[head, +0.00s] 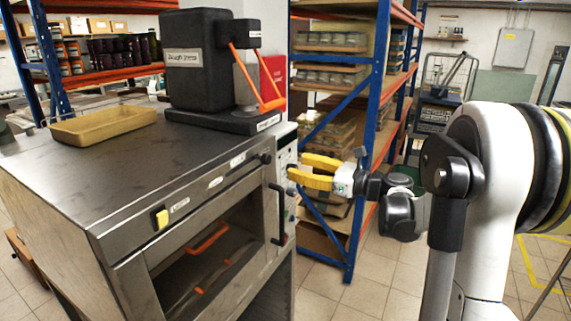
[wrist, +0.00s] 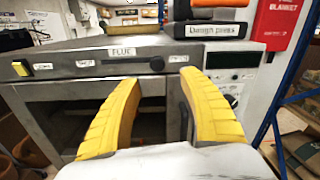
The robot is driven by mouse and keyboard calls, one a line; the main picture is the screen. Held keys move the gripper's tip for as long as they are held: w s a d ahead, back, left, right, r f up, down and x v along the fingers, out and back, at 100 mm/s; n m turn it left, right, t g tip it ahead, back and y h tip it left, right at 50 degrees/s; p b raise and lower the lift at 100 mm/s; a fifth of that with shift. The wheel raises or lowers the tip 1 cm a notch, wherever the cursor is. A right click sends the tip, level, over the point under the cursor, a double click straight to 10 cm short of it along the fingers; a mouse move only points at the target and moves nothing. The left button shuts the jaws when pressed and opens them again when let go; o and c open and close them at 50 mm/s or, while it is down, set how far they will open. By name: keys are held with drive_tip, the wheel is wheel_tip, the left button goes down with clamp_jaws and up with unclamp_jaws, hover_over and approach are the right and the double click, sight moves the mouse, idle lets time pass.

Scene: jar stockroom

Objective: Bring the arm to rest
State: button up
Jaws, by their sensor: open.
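My gripper (head: 318,172) has yellow fingers and shows at the middle of the head view, at the right side of a steel oven (head: 130,185). Its fingers are spread and nothing is between them. In the wrist view my gripper (wrist: 158,105) points at the oven front (wrist: 70,65), with a clear gap between the fingertips. Whether the fingers touch the oven cannot be told. My white arm reaches in from the right of the head view.
A black dough press (head: 200,62) with orange handles and a yellow tray (head: 104,124) stand on the oven. A blue and orange shelf rack (head: 368,120) with jars stands behind my gripper. A red fire blanket box (wrist: 285,22) is at the upper right. Tiled floor lies between rack and arm.

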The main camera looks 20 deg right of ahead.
drive_tip(key=shift+s+d, duration=0.2)
drive_tip(key=shift+s, duration=0.1)
drive_tip(key=s+a+f+n+g+h+b, duration=0.25)
drive_tip(key=s+a+f+n, duration=0.35)
drive_tip(key=a, duration=0.3)
drive_tip(key=s+a+f+n+g+h+b, duration=0.1)
drive_tip(key=s+a+f+n+g+b, duration=0.4)
drive_tip(key=a, duration=0.3)
drive_tip(key=s+f+n+h+b, duration=0.4)
drive_tip(key=s+f+n+h, duration=0.2)
drive_tip(key=s+f+n, duration=0.7)
drive_tip(key=s+n, duration=0.3)
drive_tip(key=shift+s+d+f+b, duration=0.2)
drive_tip(key=shift+s+f+b, duration=0.05)
drive_tip(key=shift+b, duration=0.1)
